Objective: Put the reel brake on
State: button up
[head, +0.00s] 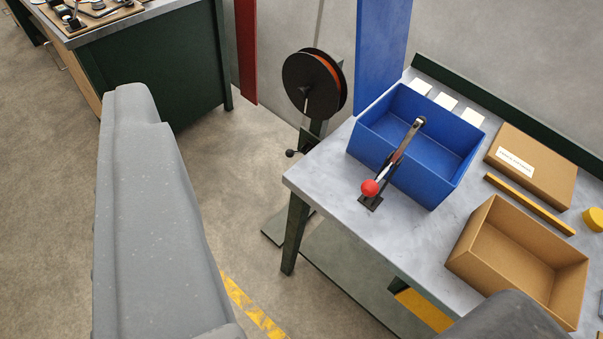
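The reel (311,84) is a black disc with orange wire, upright on a dark green stand (313,130) beyond the workbench's left end. A small lever with a black knob (290,153) sticks out to the left below the reel. It looks like the reel brake; whether it is on or off I cannot tell. My gripper (320,200) shows as a large grey finger at left and a darker rounded part at the bottom right edge. They are wide apart with nothing held between them. Both are in the foreground, apart from the reel and lever.
The grey workbench (335,205) carries a blue bin (432,185), a lever with a red ball (370,188), an open cardboard box (475,250) and a closed box (550,168). A green cabinet (160,75) stands back left. Bare floor lies between cabinet and workbench.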

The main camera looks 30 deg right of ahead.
aim_at(289, 153)
jog(key=z, duration=0.25)
jog(key=i, duration=0.85)
jog(key=z, duration=0.95)
jog(key=k, duration=1.1)
jog(key=u, duration=0.45)
jog(key=i, duration=1.4)
jog(key=u, duration=0.25)
